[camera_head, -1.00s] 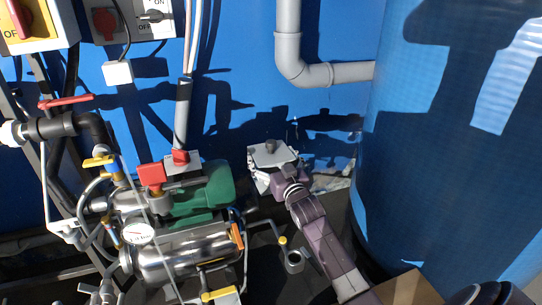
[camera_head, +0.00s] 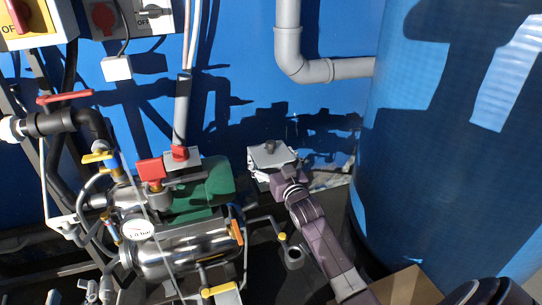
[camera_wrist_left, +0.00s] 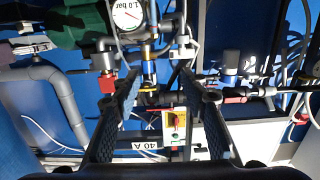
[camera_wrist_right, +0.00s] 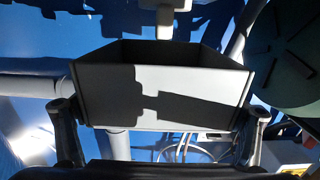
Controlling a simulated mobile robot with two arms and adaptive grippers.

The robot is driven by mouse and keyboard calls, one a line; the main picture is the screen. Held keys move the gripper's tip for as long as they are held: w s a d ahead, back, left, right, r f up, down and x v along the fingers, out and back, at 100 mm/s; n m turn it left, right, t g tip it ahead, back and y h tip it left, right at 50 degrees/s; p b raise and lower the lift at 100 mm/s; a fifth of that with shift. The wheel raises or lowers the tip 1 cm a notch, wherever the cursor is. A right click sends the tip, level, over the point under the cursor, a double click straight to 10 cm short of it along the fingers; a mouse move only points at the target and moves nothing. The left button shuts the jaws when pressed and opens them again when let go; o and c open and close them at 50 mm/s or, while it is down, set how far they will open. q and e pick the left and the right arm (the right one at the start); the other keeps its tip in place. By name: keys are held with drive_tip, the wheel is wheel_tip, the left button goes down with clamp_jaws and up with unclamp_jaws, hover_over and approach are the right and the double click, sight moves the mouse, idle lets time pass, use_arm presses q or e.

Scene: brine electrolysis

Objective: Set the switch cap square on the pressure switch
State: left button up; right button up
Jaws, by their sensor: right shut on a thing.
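The switch cap (camera_head: 265,160) is a light grey, box-like piece held by my right gripper in front of the blue wall. In the right wrist view the cap (camera_wrist_right: 205,82) shows as a hollow box between the fingers of my right gripper (camera_wrist_right: 158,128), its dark open side toward the picture's top. A white fitting (camera_wrist_right: 165,15) shows beyond that open side; I cannot tell whether it is the pressure switch or whether it touches the cap. My left gripper (camera_wrist_left: 158,110) is open and empty in the left wrist view.
The green motor (camera_head: 207,190) and steel pump (camera_head: 185,250) stand left of the cap, with a pressure gauge (camera_head: 138,229). A grey pipe (camera_head: 300,65) bends above the cap. A large blue tank (camera_head: 440,150) fills the right side. A cardboard box (camera_head: 408,287) is at the bottom.

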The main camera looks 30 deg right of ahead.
drive_tip(key=shift+f+b, duration=0.3)
drive_tip(key=shift+f, duration=0.7)
drive_tip(key=shift+f+b, duration=0.65)
use_arm(q)
wheel_tip(320, 180, up, 12)
drive_tip(key=s+t+h, duration=0.2)
drive_tip(key=t, duration=0.4)
drive_tip(key=shift+s+d, duration=0.15)
drive_tip(key=shift+d, duration=0.3)
use_arm(e)
drive_tip(key=shift+f, duration=0.3)
use_arm(q)
drive_tip(key=shift+f, duration=0.1)
drive_tip(key=shift+w+f+g+y, duration=0.15)
drive_tip(key=shift+w+f+g, duration=0.15)
drive_tip(key=shift+f, duration=0.3)
drive_tip(key=shift+w+f+g+y, duration=0.15)
drive_tip(key=shift+w+f+g, duration=0.15)
drive_tip(key=shift+f, duration=0.25)
use_arm(e)
drive_tip(key=shift+f, duration=0.1)
